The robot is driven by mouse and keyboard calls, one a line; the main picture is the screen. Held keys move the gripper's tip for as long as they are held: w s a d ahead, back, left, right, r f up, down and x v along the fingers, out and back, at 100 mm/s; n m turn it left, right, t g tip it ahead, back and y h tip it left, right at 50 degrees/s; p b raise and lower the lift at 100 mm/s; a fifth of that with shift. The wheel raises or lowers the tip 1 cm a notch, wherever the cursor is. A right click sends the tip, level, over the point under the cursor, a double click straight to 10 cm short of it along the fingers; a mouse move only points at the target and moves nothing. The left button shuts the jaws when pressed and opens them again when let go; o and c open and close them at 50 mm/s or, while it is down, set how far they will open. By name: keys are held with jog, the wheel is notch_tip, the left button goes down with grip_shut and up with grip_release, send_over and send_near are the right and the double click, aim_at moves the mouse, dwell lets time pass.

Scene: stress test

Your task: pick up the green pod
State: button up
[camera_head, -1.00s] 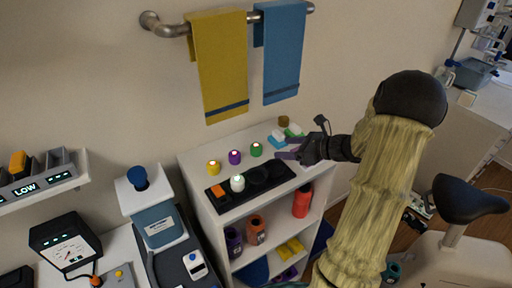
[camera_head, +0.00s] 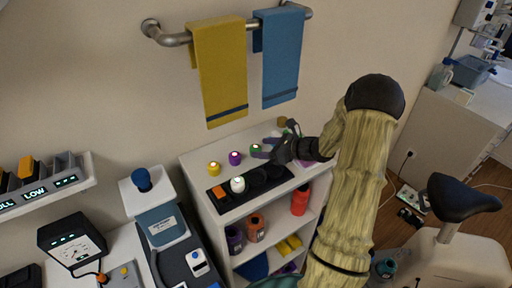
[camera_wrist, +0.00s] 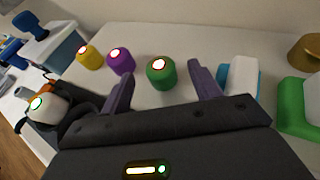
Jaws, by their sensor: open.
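The green pod (camera_wrist: 161,74) is a small green cylinder with a lit white top ringed in red. It stands upright on the white shelf top, and it also shows in the head view (camera_head: 256,148). My gripper (camera_wrist: 159,88) is open, its two purple fingers spread, with the green pod just ahead of the gap between them. In the head view my gripper (camera_head: 266,148) is low over the shelf top, right beside the pod and partly overlapping it. I cannot tell whether a finger touches the pod.
A purple pod (camera_wrist: 121,61) and a yellow pod (camera_wrist: 89,57) stand left of the green one. A white pod (camera_head: 237,184) sits in a black holder (camera_head: 222,203). A blue-and-white block (camera_wrist: 242,76) and a larger green-and-white block (camera_wrist: 298,105) are to the right.

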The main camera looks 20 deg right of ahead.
jog(key=shift+x, duration=0.9)
jog(key=shift+s, duration=0.1)
jog(key=shift+d, duration=0.1)
jog(key=c, duration=1.1)
